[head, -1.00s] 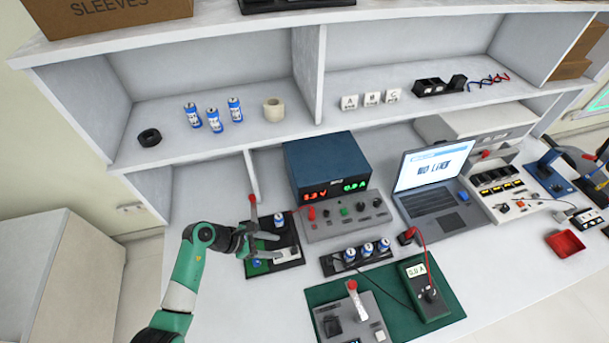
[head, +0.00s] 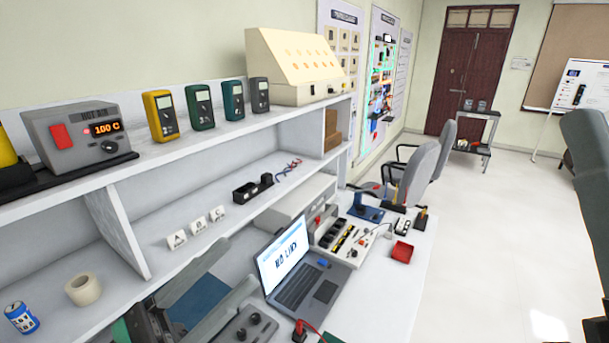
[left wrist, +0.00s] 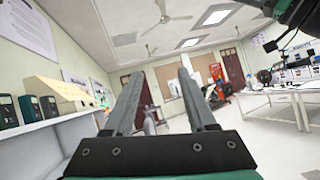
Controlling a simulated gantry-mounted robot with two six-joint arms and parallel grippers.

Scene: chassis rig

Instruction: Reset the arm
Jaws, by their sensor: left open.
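My left gripper (head: 232,270) shows at the bottom left of the head view, raised close to the camera, in front of the shelf and left of the laptop. In the left wrist view its two grey fingers (left wrist: 162,76) stand apart and point across the room towards the far wall. Nothing is between the fingers. A dark green part at the upper right of the left wrist view may be my other arm; its gripper cannot be made out.
The laptop (head: 300,280) sits on the bench, with a red tray (head: 402,252) farther along. White letter blocks (head: 197,226), a tape roll (head: 83,289) and a blue can (head: 21,318) are on the shelf. The open floor (head: 480,240) lies to the right.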

